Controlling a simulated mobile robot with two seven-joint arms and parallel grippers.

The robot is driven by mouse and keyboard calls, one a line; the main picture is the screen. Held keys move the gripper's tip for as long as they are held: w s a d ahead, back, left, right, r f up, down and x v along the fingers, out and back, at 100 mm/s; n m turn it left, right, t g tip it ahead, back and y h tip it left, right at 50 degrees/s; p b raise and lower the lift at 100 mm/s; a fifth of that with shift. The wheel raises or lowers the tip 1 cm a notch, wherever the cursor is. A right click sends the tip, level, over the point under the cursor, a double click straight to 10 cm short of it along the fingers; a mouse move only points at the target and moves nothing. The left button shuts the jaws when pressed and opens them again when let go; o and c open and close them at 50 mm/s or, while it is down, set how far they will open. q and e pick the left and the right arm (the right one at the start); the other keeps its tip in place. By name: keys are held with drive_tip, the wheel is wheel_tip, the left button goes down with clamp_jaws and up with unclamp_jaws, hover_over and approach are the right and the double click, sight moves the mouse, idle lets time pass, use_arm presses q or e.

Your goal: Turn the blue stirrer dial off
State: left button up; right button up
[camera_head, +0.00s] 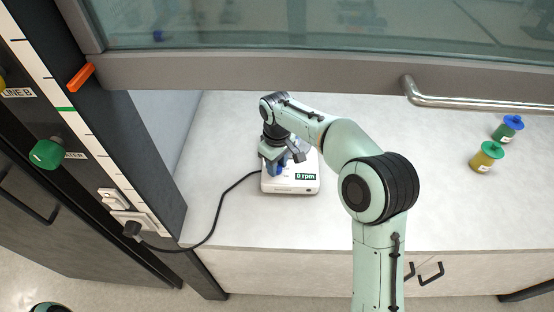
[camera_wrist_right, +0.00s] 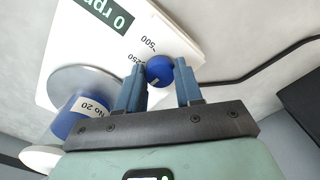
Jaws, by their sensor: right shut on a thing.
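The white stirrer (camera_head: 290,188) stands on the worktop, and its display (camera_head: 306,176) reads 0 rpm. It also shows in the right wrist view (camera_wrist_right: 185,28), with its display at the top left. The blue dial (camera_wrist_right: 161,73) sits at the stirrer's edge, near the printed numbers 250 and 500. My right gripper (camera_wrist_right: 159,67) has one finger on each side of the dial and is shut on it. In the head view the right gripper (camera_head: 284,163) covers the dial. My left gripper is not in view.
A black cable (camera_head: 219,207) runs left to a socket. A raised glass sash (camera_head: 310,28) hangs above. Two capped bottles (camera_head: 486,157) (camera_head: 508,128) stand far right.

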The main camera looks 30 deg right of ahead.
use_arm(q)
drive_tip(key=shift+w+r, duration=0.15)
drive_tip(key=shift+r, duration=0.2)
use_arm(e)
drive_tip(key=shift+r+n, duration=0.1)
drive_tip(key=shift+n, duration=0.4)
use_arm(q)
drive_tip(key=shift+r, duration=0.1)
use_arm(e)
drive_tip(key=o, duration=1)
drive_tip(key=shift+o, duration=0.2)
wheel_tip(320, 180, up, 8)
drive_tip(key=shift+f+p, duration=0.25)
drive_tip(key=shift+p, duration=0.65)
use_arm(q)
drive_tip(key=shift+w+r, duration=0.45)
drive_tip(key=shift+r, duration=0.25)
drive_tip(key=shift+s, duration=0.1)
use_arm(e)
drive_tip(key=shift+f, duration=0.1)
